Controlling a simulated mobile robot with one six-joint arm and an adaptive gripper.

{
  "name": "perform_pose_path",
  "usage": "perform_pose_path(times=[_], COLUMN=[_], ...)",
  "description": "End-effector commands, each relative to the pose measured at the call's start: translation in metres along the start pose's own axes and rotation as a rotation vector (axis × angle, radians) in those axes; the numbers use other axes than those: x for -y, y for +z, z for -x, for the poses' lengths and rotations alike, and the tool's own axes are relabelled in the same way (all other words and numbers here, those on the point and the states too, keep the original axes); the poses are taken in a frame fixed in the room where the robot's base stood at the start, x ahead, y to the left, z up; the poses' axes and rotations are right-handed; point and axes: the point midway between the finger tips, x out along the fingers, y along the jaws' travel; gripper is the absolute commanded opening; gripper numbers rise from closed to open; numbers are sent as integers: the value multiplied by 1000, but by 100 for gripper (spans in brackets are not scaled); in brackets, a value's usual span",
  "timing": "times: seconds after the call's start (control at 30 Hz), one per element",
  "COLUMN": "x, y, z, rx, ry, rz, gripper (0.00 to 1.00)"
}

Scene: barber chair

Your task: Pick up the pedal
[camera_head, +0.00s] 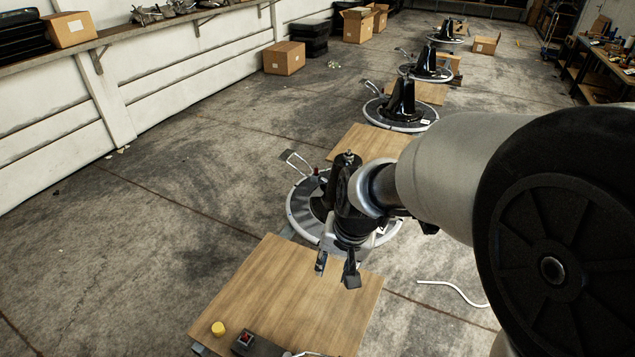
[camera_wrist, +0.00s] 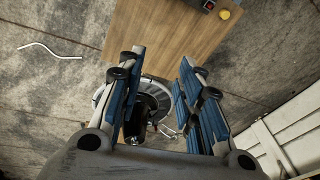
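My gripper (camera_head: 336,272) is open and empty, pointing down above the near edge of a chair base and a wooden board. Its two blue-padded fingers (camera_wrist: 158,72) stand wide apart in the wrist view. The round chair base (camera_head: 303,208) with a dark column is partly hidden by my arm; it also shows between the fingers in the wrist view (camera_wrist: 152,98). A metal lever with a flat plate (camera_head: 294,160), which looks like a pedal, stands at its far left side. Whether this is the task's pedal, I cannot tell for certain.
The wooden board (camera_head: 290,290) carries a yellow knob (camera_head: 218,329) and a dark box with a red button (camera_head: 244,341) at its near edge. A curved pale rod (camera_head: 455,287) lies on the floor to the right. More chair bases (camera_head: 400,110) stand behind. Floor at left is clear.

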Motion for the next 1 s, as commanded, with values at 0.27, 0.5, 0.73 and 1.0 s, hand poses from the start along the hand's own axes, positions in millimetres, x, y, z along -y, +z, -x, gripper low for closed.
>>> perform_pose_path(times=[0.27,0.5,0.73,1.0], x=[50,68,66,61], y=[6,48,82,96], z=[-143,-265,-331,-372], rx=[93,141,156,159], ry=[22,64,94,101], rz=[-93,-171,-215,-226], gripper=[33,33,33,33])
